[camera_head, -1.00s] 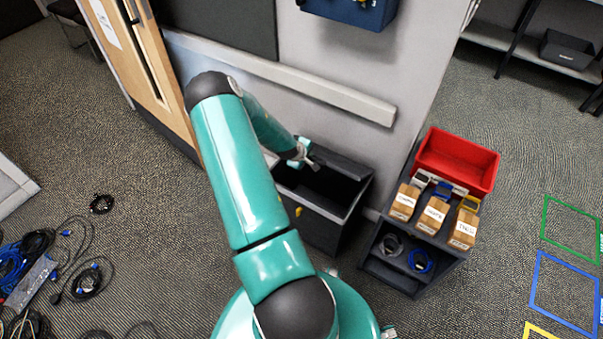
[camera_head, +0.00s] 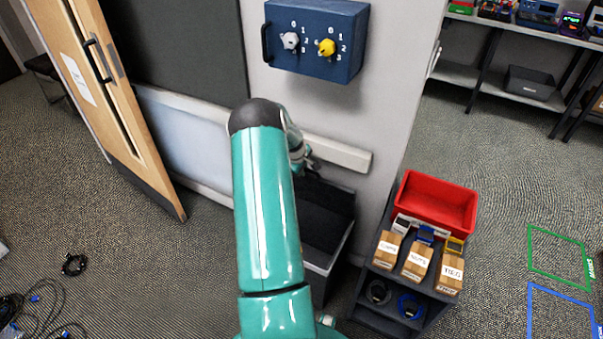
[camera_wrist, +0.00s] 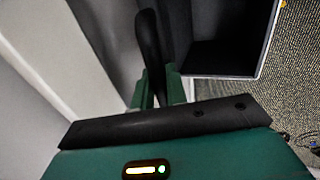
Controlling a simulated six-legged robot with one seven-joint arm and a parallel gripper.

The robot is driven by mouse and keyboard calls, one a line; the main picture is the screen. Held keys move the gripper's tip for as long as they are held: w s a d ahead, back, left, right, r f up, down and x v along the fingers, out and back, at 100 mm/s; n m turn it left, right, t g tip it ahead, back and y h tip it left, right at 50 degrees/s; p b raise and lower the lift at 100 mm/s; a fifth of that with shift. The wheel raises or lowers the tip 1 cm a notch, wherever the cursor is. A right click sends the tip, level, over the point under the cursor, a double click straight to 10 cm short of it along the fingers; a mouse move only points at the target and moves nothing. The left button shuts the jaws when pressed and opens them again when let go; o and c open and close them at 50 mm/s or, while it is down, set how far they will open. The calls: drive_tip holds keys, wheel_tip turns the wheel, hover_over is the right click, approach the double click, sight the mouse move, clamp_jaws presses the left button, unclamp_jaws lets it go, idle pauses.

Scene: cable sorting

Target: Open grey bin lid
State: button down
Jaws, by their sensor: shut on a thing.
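The grey bin (camera_head: 320,282) stands against the wall in the head view, partly behind my arm. Its dark lid (camera_head: 328,196) is raised and stands steeply at the back, and the bin's mouth is uncovered. My gripper (camera_head: 309,164) is at the lid's top edge, small and partly hidden by my own arm. In the wrist view my gripper (camera_wrist: 157,88) is shut on a dark, narrow part of the lid (camera_wrist: 150,42), which runs between the fingers. The bin's dark inside and pale rim (camera_wrist: 266,42) show at the right there.
A dark shelf unit (camera_head: 372,318) with a red tray (camera_head: 438,200) and several labelled boxes stands right of the bin. A blue panel with knobs (camera_head: 318,65) hangs above. A pale wall rail (camera_head: 345,154) runs behind my gripper. A wooden door (camera_head: 120,110) is at left.

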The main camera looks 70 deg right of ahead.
drive_tip(key=shift+w, duration=0.25)
drive_tip(key=c, duration=1.5)
unclamp_jaws()
drive_tip(key=shift+o, duration=0.2)
drive_tip(key=shift+s, duration=0.15)
drive_tip(key=shift+r, duration=0.2)
drive_tip(key=s+v, duration=0.1)
drive_tip(key=v, duration=1.2)
drive_tip(key=shift+w+r, duration=0.2)
drive_tip(key=shift+w, duration=0.25)
drive_tip(key=shift+a, duration=0.1)
